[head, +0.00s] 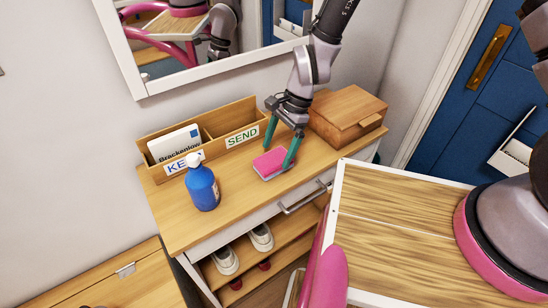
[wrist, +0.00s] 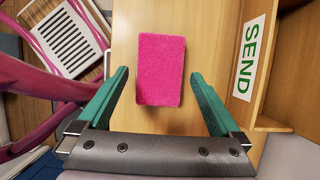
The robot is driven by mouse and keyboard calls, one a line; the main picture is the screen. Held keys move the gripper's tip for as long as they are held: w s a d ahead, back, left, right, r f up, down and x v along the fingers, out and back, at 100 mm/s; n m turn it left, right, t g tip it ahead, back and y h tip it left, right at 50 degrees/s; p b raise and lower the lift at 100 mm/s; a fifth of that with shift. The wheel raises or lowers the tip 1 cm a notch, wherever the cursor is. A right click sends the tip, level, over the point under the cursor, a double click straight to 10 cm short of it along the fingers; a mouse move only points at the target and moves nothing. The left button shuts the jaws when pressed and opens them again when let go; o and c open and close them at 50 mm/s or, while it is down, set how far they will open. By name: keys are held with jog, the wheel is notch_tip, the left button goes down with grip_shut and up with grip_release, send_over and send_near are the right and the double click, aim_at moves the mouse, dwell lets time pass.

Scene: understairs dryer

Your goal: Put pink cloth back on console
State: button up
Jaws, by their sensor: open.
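The pink cloth (head: 270,163) is a small folded block. It lies flat on the wooden top of the console (head: 228,205), in front of the SEND side of the letter organizer. In the wrist view the pink cloth (wrist: 161,70) lies beyond and between my fingers, with a gap on both sides. My gripper (head: 280,150) has green fingers and is open, pointing down at the cloth. In the wrist view my gripper (wrist: 158,95) shows both fingers spread, with nothing held. Whether a fingertip touches the cloth I cannot tell.
A blue spray bottle (head: 202,185) stands left of the cloth. A wooden box (head: 347,117) sits at right. Shoes (head: 261,237) rest on the shelf below. The console's front strip is clear.

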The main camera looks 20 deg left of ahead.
jog(key=v, duration=0.8)
jog(key=shift+r, duration=0.2)
jog(key=shift+w+d+r, duration=0.1)
jog(key=shift+w, duration=0.05)
jog(key=w+d+r+n+t, duration=0.1)
jog(key=w+d+r+t, duration=0.1)
jog(key=w+d+r, duration=0.35)
jog(key=w+d+r+t, duration=0.1)
jog(key=w+d+r, duration=0.1)
jog(key=d+r, duration=0.6)
jog(key=w+d+r+n+t, duration=0.1)
jog(key=w+d+r+t, duration=0.15)
jog(key=d+r, duration=0.45)
jog(key=s+d+r+t, duration=0.2)
jog(key=s+d+r, duration=0.2)
jog(key=d+r, duration=0.3)
jog(key=s+d+r+n+t, duration=0.1)
jog(key=s+d+r+t, duration=0.2)
jog(key=d+r, duration=0.5)
jog(key=shift+s+d+r+n+h, duration=0.35)
jog(key=shift+s+d, duration=0.25)
jog(key=shift+d, duration=0.5)
jog(key=shift+f, duration=0.1)
